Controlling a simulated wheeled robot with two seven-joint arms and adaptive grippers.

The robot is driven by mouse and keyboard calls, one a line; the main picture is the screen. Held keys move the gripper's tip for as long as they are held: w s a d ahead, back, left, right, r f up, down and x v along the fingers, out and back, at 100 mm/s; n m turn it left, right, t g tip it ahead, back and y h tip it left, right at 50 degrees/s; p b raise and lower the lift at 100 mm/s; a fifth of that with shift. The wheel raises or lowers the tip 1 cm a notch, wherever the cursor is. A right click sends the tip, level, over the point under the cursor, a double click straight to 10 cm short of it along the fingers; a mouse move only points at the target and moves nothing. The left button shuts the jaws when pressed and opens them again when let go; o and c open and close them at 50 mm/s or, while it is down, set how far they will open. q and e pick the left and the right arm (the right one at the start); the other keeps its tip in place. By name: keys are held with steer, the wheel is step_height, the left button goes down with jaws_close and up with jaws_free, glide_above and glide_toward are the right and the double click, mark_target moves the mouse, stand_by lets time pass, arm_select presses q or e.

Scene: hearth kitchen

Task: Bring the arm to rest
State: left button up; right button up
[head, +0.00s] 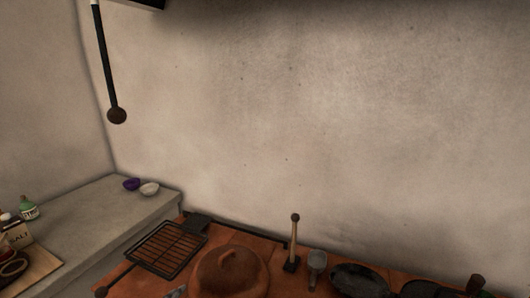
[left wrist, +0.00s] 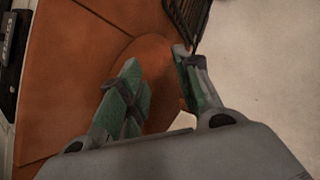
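My left gripper (left wrist: 156,58) shows in the left wrist view. Its two green-padded fingers are apart, with nothing visible between them. Behind the fingers is a rounded terracotta shape, apparently the domed terracotta lid or pot (head: 229,274) seen at the bottom of the head view. I cannot tell how far the fingers are from it. Neither gripper shows in the head view, and my right gripper is in neither view.
A black grill rack (head: 168,249) lies on the tiled surface (head: 254,243). A wooden-handled tool (head: 294,240), a grey cup (head: 317,264) and dark pans (head: 358,280) stand to the right. The grey counter (head: 95,216) holds purple (head: 131,184) and white (head: 150,189) bowls.

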arm_select(q)
steer(key=s+d+f+n+g+h, duration=0.1)
steer(key=s+d+f+n+g, duration=0.25)
steer(key=s, duration=0.55)
steer(key=s+a+f+n+g+h, duration=0.1)
steer(key=s+f+n+g, duration=0.1)
steer(key=s+n+g, duration=0.45)
steer(key=s+a+f+p, duration=0.1)
steer(key=s+f, duration=0.1)
steer(key=f, duration=1.4)
steer(key=s+a+f, duration=0.1)
steer(key=s+f, duration=0.1)
steer(key=f, duration=1.4)
steer(key=s+a+f, duration=0.4)
steer(key=s+f, duration=0.5)
steer(key=s, duration=0.1)
steer(key=s+a+f+y+p, duration=0.1)
steer(key=s+a+f, duration=0.3)
steer(key=s+f, duration=0.5)
steer(key=shift+s+f, duration=0.2)
steer(key=shift+s, duration=0.55)
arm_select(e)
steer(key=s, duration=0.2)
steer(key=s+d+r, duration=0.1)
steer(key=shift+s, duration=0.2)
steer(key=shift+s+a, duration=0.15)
